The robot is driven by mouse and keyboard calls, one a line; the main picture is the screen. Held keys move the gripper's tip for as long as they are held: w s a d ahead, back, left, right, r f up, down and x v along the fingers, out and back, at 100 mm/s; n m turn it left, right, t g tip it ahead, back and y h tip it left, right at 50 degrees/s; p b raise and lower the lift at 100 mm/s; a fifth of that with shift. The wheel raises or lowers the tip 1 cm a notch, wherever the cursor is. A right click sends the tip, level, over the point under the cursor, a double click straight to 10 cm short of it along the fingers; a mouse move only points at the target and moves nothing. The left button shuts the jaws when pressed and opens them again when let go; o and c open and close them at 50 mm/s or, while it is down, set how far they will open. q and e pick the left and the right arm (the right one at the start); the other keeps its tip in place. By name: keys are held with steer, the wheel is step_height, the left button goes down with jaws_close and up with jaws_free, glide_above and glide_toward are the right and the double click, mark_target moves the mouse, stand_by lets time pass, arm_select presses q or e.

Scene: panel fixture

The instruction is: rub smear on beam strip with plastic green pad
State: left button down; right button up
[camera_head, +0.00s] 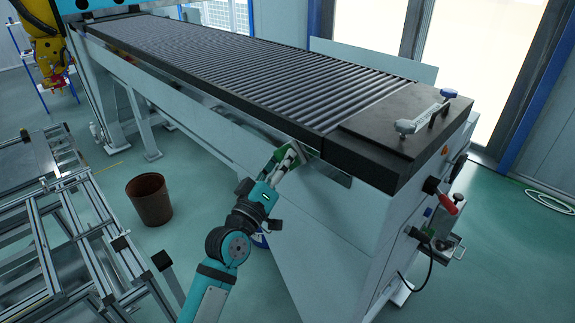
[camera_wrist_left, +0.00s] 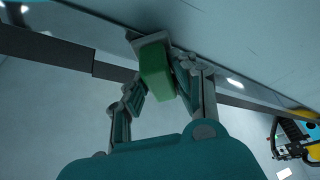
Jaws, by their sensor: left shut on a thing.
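My left gripper (camera_head: 291,154) reaches up to the side of the roller conveyor, just below its dark edge. It is shut on the green pad (camera_wrist_left: 157,73), which sits between the fingers in the left wrist view. The pad's far end is close to the pale beam surface (camera_wrist_left: 240,45); I cannot tell whether it touches. A narrow metal strip (camera_head: 225,109) runs along the conveyor's side under the dark edge. I cannot make out a smear; the gripper and pad hide part of the side. My right gripper is not in view.
The roller conveyor (camera_head: 250,65) fills the middle and back. A clamp-like handle (camera_head: 422,122) lies on its end plate, with a red-tipped lever (camera_head: 446,204) below. A brown bin (camera_head: 149,199) and aluminium frames (camera_head: 60,240) stand on the left. Floor between bin and conveyor is clear.

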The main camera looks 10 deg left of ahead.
arm_select(q)
steer(key=shift+w+a+b, duration=0.3)
steer(key=shift+w+a, duration=0.4)
steer(key=shift+a, duration=0.2)
steer(key=shift+w+a+f+b, duration=0.1)
steer(key=shift+w+a+b, duration=0.65)
steer(key=shift+a, duration=0.15)
steer(key=shift+w+a, duration=0.4)
steer(key=shift+a, duration=0.15)
steer(key=shift+w+a+b, duration=0.7)
steer(key=shift+a+b, duration=0.2)
steer(key=shift+b, duration=0.2)
steer(key=shift+w+a+b, duration=0.35)
steer(key=shift+w+a, duration=0.15)
steer(key=shift+a, duration=0.1)
steer(key=shift+w+a+b, duration=0.55)
steer(key=shift+a+b, duration=0.2)
steer(key=shift+b, duration=0.2)
steer(key=shift+w+a+b, duration=0.45)
steer(key=shift+w+a, duration=0.05)
steer(key=shift+a, duration=0.1)
